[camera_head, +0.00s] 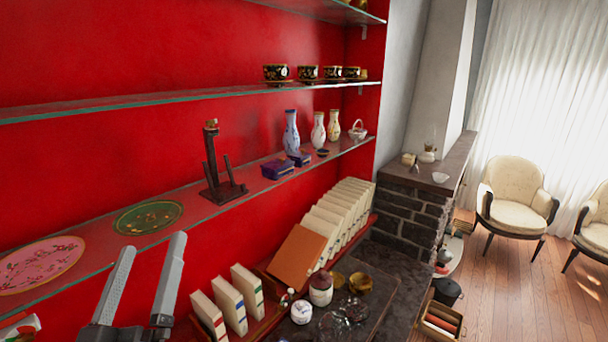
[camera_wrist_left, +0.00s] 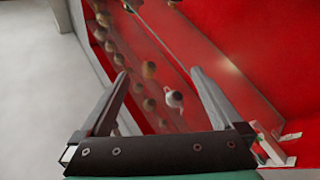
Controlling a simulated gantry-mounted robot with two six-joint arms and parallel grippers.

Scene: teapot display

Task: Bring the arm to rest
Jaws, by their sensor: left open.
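My left gripper (camera_head: 146,280) is open and empty at the lower left of the head view, its two grey fingers pointing up. It appears in front of the red-backed shelves, apart from any object. In the left wrist view the two fingers (camera_wrist_left: 158,80) are spread wide, with nothing held between them. Beyond them several small blurred round objects and a white teapot-like piece (camera_wrist_left: 174,99) stand on shelves. My right gripper is in neither view.
A glass shelf (camera_head: 90,239) holds a pink plate (camera_head: 40,264), a green plate (camera_head: 148,217), a dark stand (camera_head: 222,190) and vases (camera_head: 291,132). Books (camera_head: 228,305) and jars (camera_head: 320,290) stand below. Open wooden floor (camera_head: 510,290) and chairs (camera_head: 516,196) lie to the right.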

